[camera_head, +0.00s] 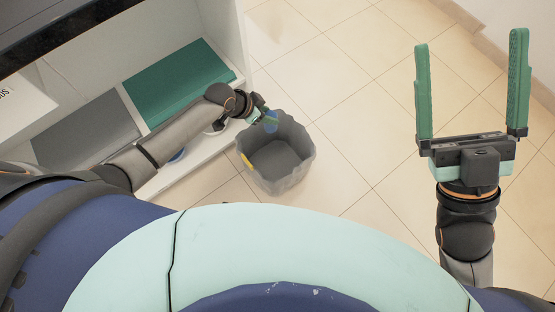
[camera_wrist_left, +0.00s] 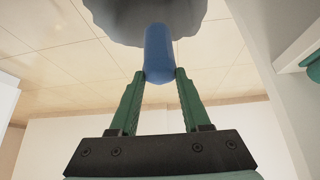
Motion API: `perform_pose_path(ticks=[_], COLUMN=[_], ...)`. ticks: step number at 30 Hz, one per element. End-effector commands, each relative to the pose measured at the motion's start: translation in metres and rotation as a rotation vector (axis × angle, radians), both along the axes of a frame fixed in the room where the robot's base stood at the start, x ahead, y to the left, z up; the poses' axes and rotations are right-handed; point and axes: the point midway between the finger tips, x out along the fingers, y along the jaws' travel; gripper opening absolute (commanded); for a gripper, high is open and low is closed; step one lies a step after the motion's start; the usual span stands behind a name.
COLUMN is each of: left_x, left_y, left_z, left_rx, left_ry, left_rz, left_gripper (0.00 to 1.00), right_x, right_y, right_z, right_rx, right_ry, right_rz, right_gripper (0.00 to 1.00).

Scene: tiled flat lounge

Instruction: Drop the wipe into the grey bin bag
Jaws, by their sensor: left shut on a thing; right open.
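The grey bin bag (camera_head: 277,168) stands open on the tiled floor, right of the white shelf unit in the head view. Its dark rim also shows at the top of the left wrist view (camera_wrist_left: 110,18). My left gripper (camera_head: 266,117) is at the bag's upper-left rim. In the left wrist view my left gripper (camera_wrist_left: 160,78) is shut on a blue wipe (camera_wrist_left: 158,50). My right gripper (camera_head: 472,90) is wide open and empty, well right of the bag.
The white shelf unit (camera_head: 215,95) holds a green panel (camera_head: 178,82) and a grey panel (camera_head: 88,132) beside the left arm. A small round item, partly hidden, is under the left forearm. The tiled floor (camera_head: 345,110) between bag and right gripper is clear.

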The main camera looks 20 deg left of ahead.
Motion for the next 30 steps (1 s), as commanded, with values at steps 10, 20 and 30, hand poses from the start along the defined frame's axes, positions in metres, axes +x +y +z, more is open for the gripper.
perform_pose_path(ticks=[10,20,30], left_x=[0.0,0.0,0.0], left_y=[0.0,0.0,0.0], left_z=[-0.04,-0.04,-0.04], left_rx=[0.0,0.0,0.0], left_ry=[-0.001,-0.001,0.0], left_rz=[0.001,0.001,0.001], left_gripper=[0.0,0.48,0.82], right_x=[-0.009,-0.008,-0.008], right_y=[0.004,0.005,0.005], right_z=[-0.03,-0.031,-0.031], right_rx=[0.029,0.033,0.033], right_ry=[-0.03,-0.024,-0.024], right_rz=[0.052,0.057,0.057], right_gripper=[1.0,1.0,1.0])
